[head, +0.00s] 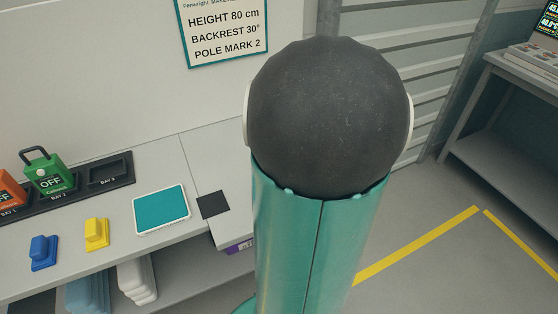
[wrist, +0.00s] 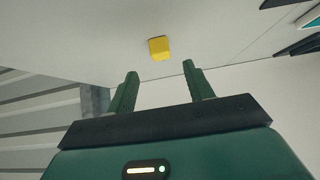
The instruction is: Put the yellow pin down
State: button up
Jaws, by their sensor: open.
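The yellow pin (head: 97,234) stands on the pale bench top (head: 186,235), right of a blue pin (head: 43,252) and left of a teal pad (head: 161,209). In the wrist view a small yellow block (wrist: 158,47), which looks like the yellow pin, sits on a pale surface beyond the fingertips. My gripper (wrist: 160,70) is open, with nothing between its two green fingers. The yellow block lies roughly in line with the gap, apart from both fingers. My gripper does not show in the head view, where my arm fills the middle.
A dark rack (head: 110,172) at the bench's back holds a green OFF lock (head: 47,175) and an orange one (head: 9,190). A black square (head: 213,204) lies right of the pad. Another table (head: 505,100) stands far right.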

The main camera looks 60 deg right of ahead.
jog(key=shift+v, duration=2.05)
